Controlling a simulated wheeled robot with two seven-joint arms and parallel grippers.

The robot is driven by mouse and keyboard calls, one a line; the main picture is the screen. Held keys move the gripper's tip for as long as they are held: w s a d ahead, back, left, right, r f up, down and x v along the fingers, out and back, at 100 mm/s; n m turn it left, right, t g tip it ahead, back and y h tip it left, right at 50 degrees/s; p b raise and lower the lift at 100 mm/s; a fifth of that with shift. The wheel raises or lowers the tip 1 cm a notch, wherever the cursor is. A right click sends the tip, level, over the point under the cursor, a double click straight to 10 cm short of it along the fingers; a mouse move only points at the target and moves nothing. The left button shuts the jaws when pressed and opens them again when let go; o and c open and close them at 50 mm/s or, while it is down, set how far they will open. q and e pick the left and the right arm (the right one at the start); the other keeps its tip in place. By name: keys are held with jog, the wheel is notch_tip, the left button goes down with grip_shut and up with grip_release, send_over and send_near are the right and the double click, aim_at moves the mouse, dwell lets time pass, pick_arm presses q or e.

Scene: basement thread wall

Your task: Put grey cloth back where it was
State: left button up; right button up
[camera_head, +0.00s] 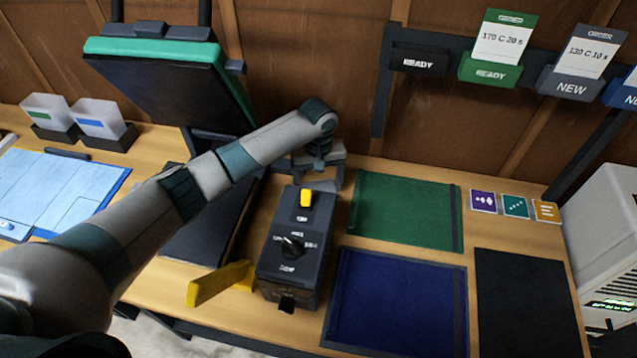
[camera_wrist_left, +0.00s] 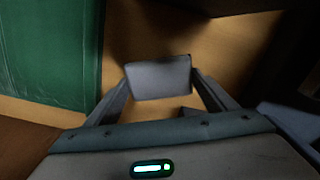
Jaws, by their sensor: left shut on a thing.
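My left gripper (camera_head: 318,178) is low over the wooden table, behind the dark control box and beside the green mat's far left corner. In the left wrist view, its fingers (camera_wrist_left: 160,88) are closed on a small flat grey piece, the grey cloth (camera_wrist_left: 158,78). Bare wood shows around the cloth, and I cannot tell whether it touches the table. In the head view the gripper and arm mostly hide the cloth. My right gripper is not in view.
The control box (camera_head: 290,262) with a yellow switch stands in front of the gripper. The green mat (camera_head: 405,210), blue mat (camera_head: 398,305) and black mat (camera_head: 525,305) lie to the right. Card holders (camera_head: 490,70) hang on the wall.

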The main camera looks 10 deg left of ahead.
aim_at(318, 188)
pick_arm(q)
jog(key=shift+f, duration=0.1)
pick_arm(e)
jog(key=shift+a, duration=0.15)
pick_arm(q)
jog(key=o, duration=0.9)
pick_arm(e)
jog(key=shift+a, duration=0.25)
pick_arm(q)
notch_tip(318, 188, up, 2)
jog(key=shift+p, duration=0.95)
jog(key=shift+r+p, duration=5.1)
jog(key=shift+p, duration=0.35)
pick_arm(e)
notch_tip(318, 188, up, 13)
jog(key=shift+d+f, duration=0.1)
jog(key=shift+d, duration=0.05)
